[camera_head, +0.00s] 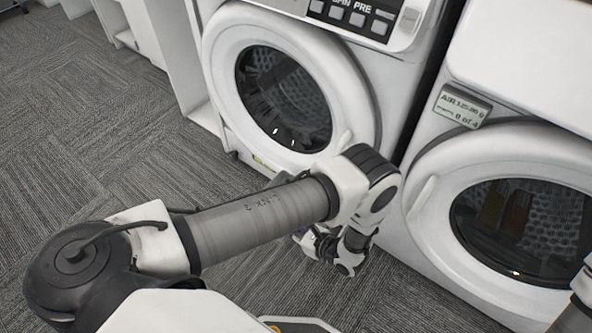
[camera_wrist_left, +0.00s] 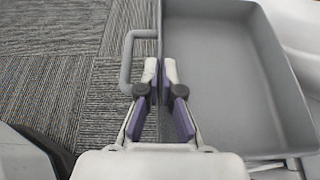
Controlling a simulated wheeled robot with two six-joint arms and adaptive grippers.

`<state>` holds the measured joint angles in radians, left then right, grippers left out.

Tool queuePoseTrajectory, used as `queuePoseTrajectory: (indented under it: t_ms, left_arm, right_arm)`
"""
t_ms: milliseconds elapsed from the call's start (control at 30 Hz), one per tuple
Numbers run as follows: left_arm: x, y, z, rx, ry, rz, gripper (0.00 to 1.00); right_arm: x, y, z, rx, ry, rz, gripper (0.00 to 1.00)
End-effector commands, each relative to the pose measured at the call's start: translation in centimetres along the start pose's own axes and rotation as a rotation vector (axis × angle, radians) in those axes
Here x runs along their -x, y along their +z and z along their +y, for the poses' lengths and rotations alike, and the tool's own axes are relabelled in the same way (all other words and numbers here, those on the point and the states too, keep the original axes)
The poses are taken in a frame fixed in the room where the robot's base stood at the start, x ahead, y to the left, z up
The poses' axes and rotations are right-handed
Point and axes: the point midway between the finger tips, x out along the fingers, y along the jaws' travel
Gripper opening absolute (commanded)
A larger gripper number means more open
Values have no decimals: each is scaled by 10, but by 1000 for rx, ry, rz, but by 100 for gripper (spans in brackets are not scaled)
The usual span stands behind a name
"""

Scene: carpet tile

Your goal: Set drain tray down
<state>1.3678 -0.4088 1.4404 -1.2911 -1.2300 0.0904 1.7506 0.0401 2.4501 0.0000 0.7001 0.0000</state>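The drain tray (camera_wrist_left: 222,85) is a grey, shallow rectangular tray, empty in the part I see. It fills the right half of the left wrist view, with a loop handle (camera_wrist_left: 126,62) on its left side. My left gripper (camera_wrist_left: 160,68) has one finger on each side of the tray's left wall, near the handle, and looks closed on it. In the head view this gripper (camera_head: 333,248) shows only partly below my arm's wrist, low in front of the washers. The tray does not show clearly there. My right gripper is out of view.
A front-loading washer (camera_head: 290,95) with a round door stands at the centre back; a second machine (camera_head: 520,215) with a small display stands at the right. Grey carpet (camera_head: 90,110) lies open on the left. White shelving (camera_head: 165,35) stands left of the washer.

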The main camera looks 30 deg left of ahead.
Motion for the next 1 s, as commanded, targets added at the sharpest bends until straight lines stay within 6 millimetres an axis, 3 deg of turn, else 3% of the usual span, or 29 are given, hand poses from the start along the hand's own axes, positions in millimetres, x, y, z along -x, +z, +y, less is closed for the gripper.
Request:
queuePoseTrajectory:
  t_ms: [200, 500, 800, 1000]
  left_arm:
    - [-25, -61, -1, -4, -9, -1, 0]
    - [-59, -140, 0, -3, -6, 0, 0]
    - [-89, -211, 1, -2, -6, -1, 0]
    - [-98, -232, 1, -3, -5, -1, 0]
  right_arm:
    - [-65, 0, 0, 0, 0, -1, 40]
    - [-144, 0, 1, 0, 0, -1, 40]
    - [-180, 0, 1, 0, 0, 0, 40]
    - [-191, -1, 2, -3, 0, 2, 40]
